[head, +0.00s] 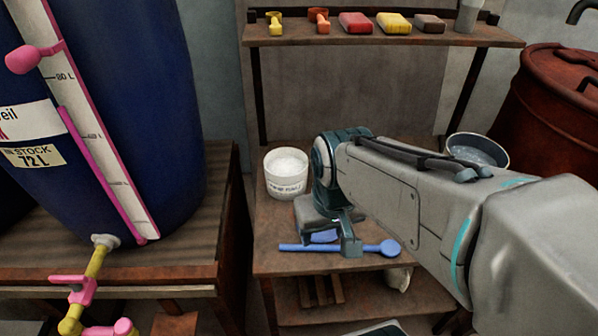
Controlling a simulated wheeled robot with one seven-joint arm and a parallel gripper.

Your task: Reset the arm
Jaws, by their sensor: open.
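My arm reaches in from the right over a wooden bench (268,225). My gripper (335,232) points down at its end and is open. One jaw shows clearly; the other is partly hidden by the hand. A white tub (286,178) of white material stands left of the gripper.
A big blue vat (160,110) with a pink-edged scale and tap stands at left. A shelf (385,38) with scoops and coloured blocks is above the bench. A metal bowl (478,152) sits behind my arm. A rusty red drum (550,110) stands at right.

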